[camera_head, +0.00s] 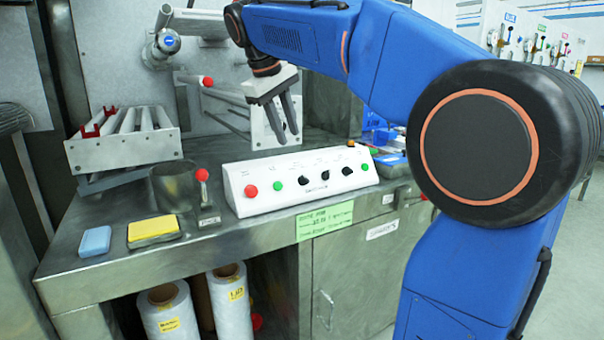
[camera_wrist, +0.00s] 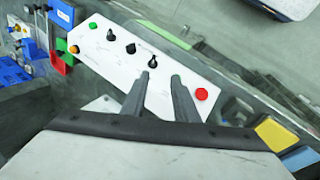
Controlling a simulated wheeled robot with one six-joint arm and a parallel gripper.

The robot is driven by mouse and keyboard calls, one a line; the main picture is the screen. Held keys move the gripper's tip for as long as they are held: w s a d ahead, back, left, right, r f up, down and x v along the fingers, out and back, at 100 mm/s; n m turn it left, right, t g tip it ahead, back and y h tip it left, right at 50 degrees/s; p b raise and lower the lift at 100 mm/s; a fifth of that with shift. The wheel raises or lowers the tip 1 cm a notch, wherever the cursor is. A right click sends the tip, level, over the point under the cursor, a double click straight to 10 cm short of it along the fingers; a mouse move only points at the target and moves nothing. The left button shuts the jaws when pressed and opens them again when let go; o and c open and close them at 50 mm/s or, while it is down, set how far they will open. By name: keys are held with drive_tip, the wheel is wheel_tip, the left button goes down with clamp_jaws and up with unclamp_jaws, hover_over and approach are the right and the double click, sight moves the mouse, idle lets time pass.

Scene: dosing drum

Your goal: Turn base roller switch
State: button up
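The white control box (camera_head: 239,207) stands on the bench. Its sloped face carries a red button (camera_head: 251,191), a green button (camera_head: 277,186), three black rotary switches (camera_head: 303,180) and another green button (camera_head: 364,167). The labels are too small to read, so I cannot tell which switch is the base roller switch. My gripper (camera_head: 288,138) is above the box, fingers pointing down, apart and empty. In the wrist view my gripper (camera_wrist: 160,77) shows over the box, its fingertips near the black switch (camera_wrist: 153,61) closest to the red button (camera_wrist: 201,94). One green button is hidden there.
A blue block (camera_head: 95,241), a yellow pad (camera_head: 153,229), a metal cup (camera_head: 174,186) and a red-knobbed lever (camera_head: 202,176) stand left of the box. A roller rack (camera_head: 125,150) is behind them. Film rolls (camera_head: 168,312) stand under the bench.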

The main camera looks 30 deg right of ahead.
sight(306, 177)
drive_tip(key=x, duration=0.5)
drive_tip(key=w+x, duration=0.1)
drive_tip(key=x, duration=0.4)
drive_tip(key=d+x, duration=0.1)
drive_tip(key=x, duration=0.5)
drive_tip(key=shift+w+d+r, duration=0.1)
drive_tip(key=shift+w+r, duration=0.15)
drive_tip(key=shift+w, duration=0.15)
drive_tip(key=shift+c, duration=0.6)
clamp_jaws()
drive_tip(key=shift+d, duration=0.1)
drive_tip(key=m+y, duration=0.2)
drive_tip(key=d+m+g+y, duration=0.1)
drive_tip(key=y, duration=0.1)
drive_tip(key=shift+w+d+r+m, duration=0.1)
drive_tip(key=shift+m, duration=0.3)
drive_tip(key=m+y, duration=0.1)
drive_tip(key=y, duration=0.1)
drive_tip(key=m+y, duration=0.2)
drive_tip(key=shift+d+t+y, duration=0.3)
drive_tip(key=shift+d, duration=0.1)
drive_tip(key=shift+m, duration=0.3)
